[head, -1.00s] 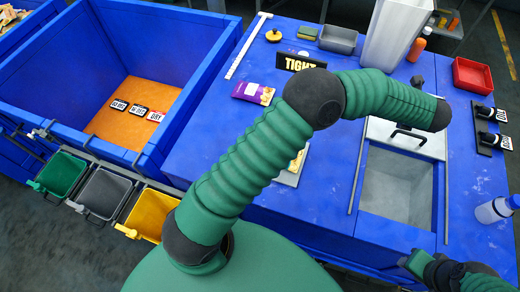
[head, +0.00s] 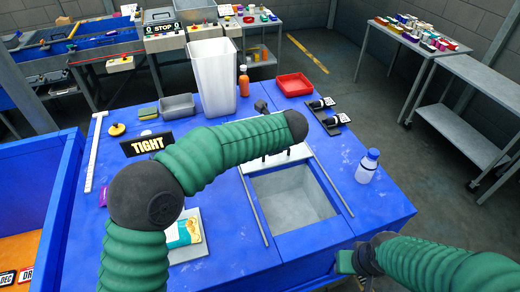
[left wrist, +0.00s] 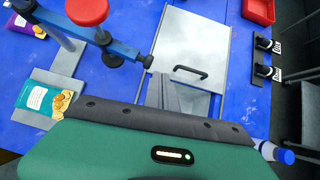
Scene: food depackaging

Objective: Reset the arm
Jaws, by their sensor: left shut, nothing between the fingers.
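My left arm, green and ribbed, bends across the blue table (head: 120,120) in the head view; its gripper is hidden behind the arm there. In the left wrist view, my left gripper (left wrist: 176,94) shows as grey fingers, shut and empty, in front of the metal lid with a black handle (left wrist: 190,72). My right arm enters at the lower right of the head view. My right gripper (head: 345,262) is at the table's front edge, and its jaws are not clear.
A sunken grey bin (head: 290,195) lies between metal rails. A food pouch (head: 185,230), white bottle (head: 366,168), red tray (head: 294,84), tall white container (head: 212,78) and "TIGHT" sign (head: 147,143) stand around it. A red-knobbed blue bar (left wrist: 88,12) is close left of the gripper.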

